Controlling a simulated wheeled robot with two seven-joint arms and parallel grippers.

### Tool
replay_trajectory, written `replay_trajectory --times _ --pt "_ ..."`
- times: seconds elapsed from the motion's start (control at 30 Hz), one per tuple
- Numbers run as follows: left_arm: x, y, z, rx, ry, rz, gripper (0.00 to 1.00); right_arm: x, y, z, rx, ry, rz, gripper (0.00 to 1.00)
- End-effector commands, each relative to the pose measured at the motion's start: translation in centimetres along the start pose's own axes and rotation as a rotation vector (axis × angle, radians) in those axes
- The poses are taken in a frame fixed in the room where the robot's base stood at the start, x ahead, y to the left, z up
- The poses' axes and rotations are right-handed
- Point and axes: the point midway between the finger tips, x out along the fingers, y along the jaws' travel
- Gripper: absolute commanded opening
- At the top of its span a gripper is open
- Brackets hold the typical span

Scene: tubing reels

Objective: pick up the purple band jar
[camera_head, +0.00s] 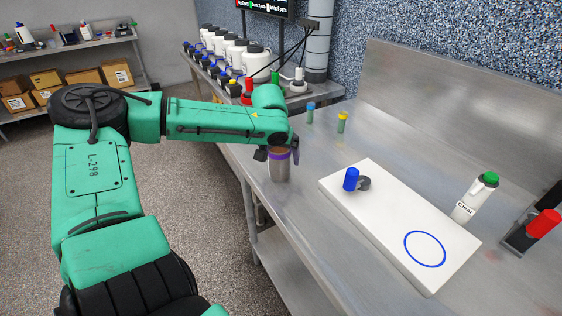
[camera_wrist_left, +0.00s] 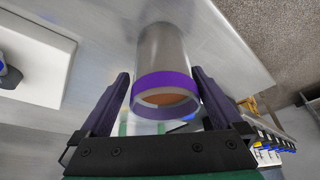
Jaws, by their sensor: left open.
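The purple band jar (camera_head: 279,171) stands on the metal table near its left edge; it is a grey cylinder with a purple band near its rim. In the left wrist view, the jar (camera_wrist_left: 163,50) lies between the two dark purple fingers, with its open mouth and brownish inside facing the camera. My left gripper (camera_head: 278,155) is open at the jar's top, one finger on each side; in the wrist view the fingers of this gripper (camera_wrist_left: 160,84) show gaps to the jar, though contact is hard to judge. My right gripper is not in view.
A white board (camera_head: 385,225) with a blue ring mark lies to the right, bearing a blue-capped item (camera_head: 351,180). Two small capped vials (camera_head: 342,122) stand behind. A green-capped bottle (camera_head: 475,198) and a red-capped item (camera_head: 543,224) are at right. White jars (camera_head: 256,62) line the back.

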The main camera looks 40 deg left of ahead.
Motion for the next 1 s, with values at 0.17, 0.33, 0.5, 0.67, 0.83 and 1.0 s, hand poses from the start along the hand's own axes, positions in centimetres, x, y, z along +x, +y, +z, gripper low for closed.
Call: replay_trajectory --times 0.17,0.33,0.5,0.67,0.83,1.0 --pt "2.6 0.0 0.1 0.001 -0.002 -0.002 1.00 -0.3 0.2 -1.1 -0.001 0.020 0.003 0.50" --pt "2.9 0.1 0.0 0.001 0.001 0.001 1.00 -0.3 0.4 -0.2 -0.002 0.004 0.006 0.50" --pt "2.9 0.1 0.0 0.001 0.000 0.002 0.62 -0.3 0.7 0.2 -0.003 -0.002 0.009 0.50" --pt "2.8 0.1 -0.1 0.001 0.002 0.002 0.05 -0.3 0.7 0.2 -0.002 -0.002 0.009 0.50" --pt "2.8 0.1 -0.1 0.001 0.002 0.002 0.05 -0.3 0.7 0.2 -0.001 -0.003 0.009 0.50" --pt "2.0 0.1 -0.5 0.001 0.005 0.002 0.05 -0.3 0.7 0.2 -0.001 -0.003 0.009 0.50"
